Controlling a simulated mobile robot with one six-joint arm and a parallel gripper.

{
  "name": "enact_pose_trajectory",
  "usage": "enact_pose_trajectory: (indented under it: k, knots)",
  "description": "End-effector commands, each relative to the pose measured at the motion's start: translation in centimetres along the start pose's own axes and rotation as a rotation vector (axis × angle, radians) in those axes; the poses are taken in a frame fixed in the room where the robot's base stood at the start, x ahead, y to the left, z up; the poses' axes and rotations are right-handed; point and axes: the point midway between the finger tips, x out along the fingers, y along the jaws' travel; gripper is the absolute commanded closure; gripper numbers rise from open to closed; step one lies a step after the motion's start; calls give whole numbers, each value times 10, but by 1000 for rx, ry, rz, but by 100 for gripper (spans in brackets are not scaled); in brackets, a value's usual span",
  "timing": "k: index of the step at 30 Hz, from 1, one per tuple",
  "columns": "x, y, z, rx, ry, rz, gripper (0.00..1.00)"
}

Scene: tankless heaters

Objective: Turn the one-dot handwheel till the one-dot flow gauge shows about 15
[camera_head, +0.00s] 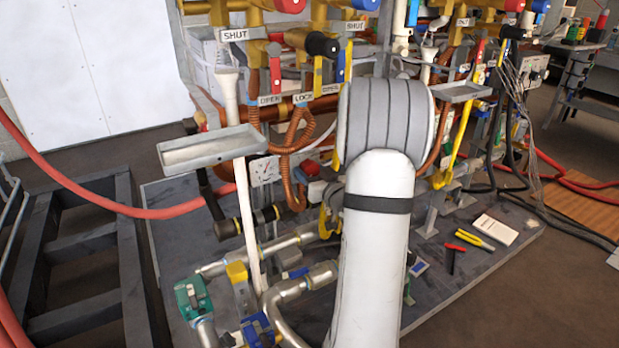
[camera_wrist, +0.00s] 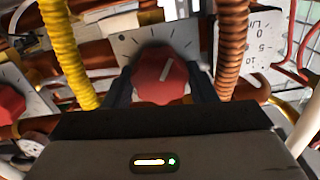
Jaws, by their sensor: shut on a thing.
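A red handwheel (camera_wrist: 172,70) with a pale line on its face shows in the middle of the wrist view. It sits in front of a white plate (camera_wrist: 131,45) with dark tick marks. My gripper (camera_wrist: 162,84) is shut on this handwheel, with one dark finger on each side. A white flow gauge (camera_wrist: 262,42) is partly in view at the upper right, with 0, 5 and 10 readable. Its needle cannot be made out. In the head view my arm hides the gripper and the held handwheel.
Another red knob (camera_wrist: 9,103) is at the left edge of the wrist view. A yellow corrugated hose (camera_wrist: 66,55) and an orange one (camera_wrist: 231,45) flank the gripper closely. In the head view a metal tray (camera_head: 212,148) juts out left of my arm, near a white gauge (camera_head: 265,171).

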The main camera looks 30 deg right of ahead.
Motion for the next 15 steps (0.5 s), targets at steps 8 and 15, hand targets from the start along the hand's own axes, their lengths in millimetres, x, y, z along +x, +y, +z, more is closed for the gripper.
enact_pose_trajectory:
  k: [8, 15]
  knots:
    - [2, 1, -6, -19, 13, 0, 72]
    - [2, 1, -7, -18, 13, 0, 46]
